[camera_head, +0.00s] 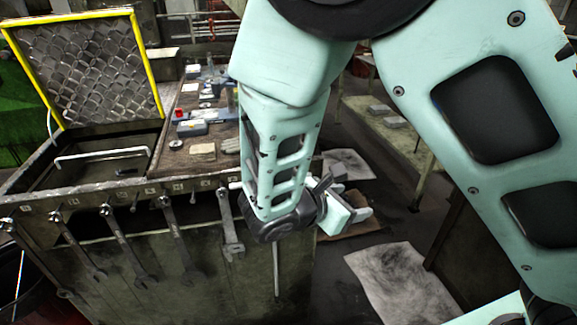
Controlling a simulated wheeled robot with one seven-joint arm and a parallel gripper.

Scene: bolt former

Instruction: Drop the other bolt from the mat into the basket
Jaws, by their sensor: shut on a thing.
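My gripper (347,203) is near the middle of the view, at the end of my pale green arm, beyond the right end of the workbench. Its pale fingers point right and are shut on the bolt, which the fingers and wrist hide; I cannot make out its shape. A brown mat-like patch (186,151) lies on the bench top, left of my arm; no loose bolt can be made out on it. I cannot make out a basket; my arm covers much of the right side.
The workbench (130,187) has several wrenches (175,232) hanging along its front. A yellow-edged lid (85,65) stands open above a recess at left. Dirty sheets (400,288) lie on the floor at right. A low table (405,140) stands behind.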

